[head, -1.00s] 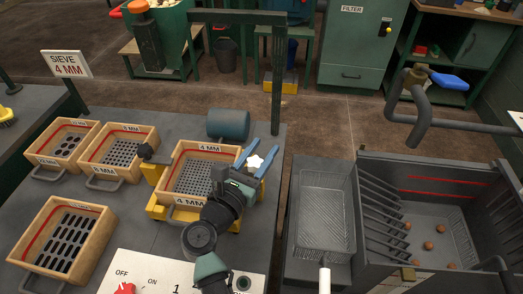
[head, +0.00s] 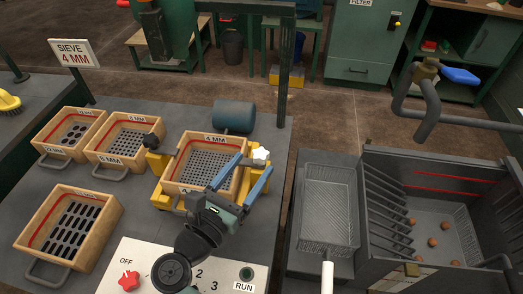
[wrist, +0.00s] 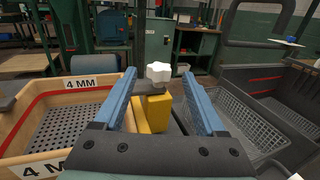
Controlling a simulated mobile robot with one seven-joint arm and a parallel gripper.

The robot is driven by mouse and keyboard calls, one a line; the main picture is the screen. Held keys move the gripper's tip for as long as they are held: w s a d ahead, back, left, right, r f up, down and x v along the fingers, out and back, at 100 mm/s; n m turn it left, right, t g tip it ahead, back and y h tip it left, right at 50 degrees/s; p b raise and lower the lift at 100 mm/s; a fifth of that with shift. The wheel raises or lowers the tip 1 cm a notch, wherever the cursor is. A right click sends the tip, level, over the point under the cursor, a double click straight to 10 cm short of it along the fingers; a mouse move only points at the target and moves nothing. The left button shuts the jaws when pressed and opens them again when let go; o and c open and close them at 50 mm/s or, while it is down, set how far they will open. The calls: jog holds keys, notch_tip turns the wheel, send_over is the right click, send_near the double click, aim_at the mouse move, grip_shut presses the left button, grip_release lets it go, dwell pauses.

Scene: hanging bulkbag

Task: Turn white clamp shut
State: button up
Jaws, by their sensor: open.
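The white clamp knob (head: 261,154) is a star-shaped handle at the right side of the yellow sieve frame (head: 160,200). In the wrist view the white knob (wrist: 158,72) sits on a grey arm above a yellow block (wrist: 154,112), between and beyond my blue fingers. My gripper (head: 248,168) is open and empty, with its fingers pointing toward the knob. The 4 MM sieve (head: 217,139) lies in the yellow frame, left of my gripper, and it also shows in the wrist view (wrist: 82,83). A black knob (head: 151,142) is on the frame's left side.
Other wooden sieves (head: 68,235) stand on the left. A control panel with a red switch (head: 129,281) is in front. A blue-grey cylinder (head: 233,116) and green post (head: 284,80) stand behind. A wire basket (head: 328,215) and grey bin (head: 430,160) are at right.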

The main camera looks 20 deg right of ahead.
jog(key=v, duration=0.5)
dwell(0.4)
